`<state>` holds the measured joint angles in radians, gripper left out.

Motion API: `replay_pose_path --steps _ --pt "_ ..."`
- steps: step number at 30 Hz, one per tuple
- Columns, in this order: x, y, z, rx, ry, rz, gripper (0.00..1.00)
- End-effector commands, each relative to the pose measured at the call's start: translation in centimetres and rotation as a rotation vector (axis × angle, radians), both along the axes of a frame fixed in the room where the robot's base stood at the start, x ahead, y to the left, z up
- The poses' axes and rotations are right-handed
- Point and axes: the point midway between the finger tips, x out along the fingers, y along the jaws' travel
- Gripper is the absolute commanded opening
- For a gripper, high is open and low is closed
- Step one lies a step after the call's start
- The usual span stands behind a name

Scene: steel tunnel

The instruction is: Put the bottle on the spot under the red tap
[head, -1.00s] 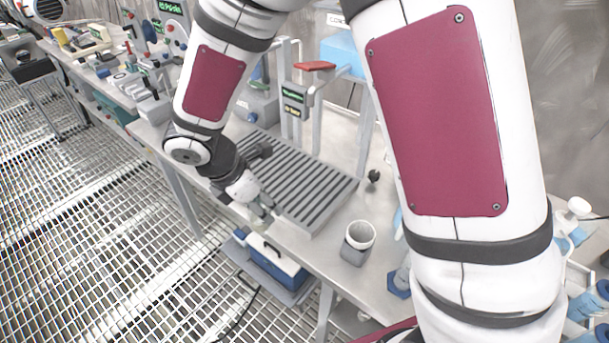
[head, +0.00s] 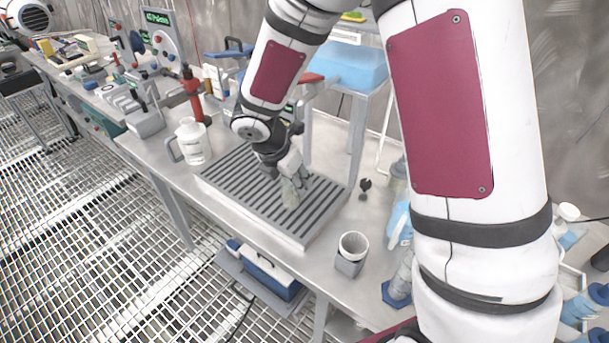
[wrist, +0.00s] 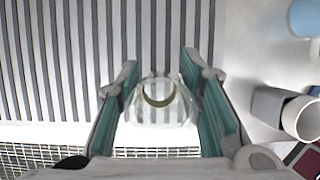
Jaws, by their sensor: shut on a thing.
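The clear glass bottle (wrist: 160,112) is between the teal fingers of my gripper (wrist: 160,90), its round mouth facing the wrist camera. In the head view the bottle (head: 290,196) hangs below my gripper (head: 285,180) in front of the slatted grey tray (head: 222,190). In the wrist view the slats show through and beyond the bottle. I cannot tell whether its base touches the tray. The red tap's handle (head: 312,78) shows behind my arm; its post and the spot below are mostly hidden by the arm.
A blue-handled tap (head: 232,48) stands left of the red one.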

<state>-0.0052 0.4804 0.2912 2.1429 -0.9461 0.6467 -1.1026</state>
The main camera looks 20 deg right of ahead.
Motion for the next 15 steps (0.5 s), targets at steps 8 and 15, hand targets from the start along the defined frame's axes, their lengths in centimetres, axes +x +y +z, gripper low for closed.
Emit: replay_pose_path --steps 8,15 --pt "1.7 -3.0 0.0 0.001 0.000 -0.006 0.05" --pt "2.0 -3.3 -1.6 -0.001 0.000 0.000 0.05"
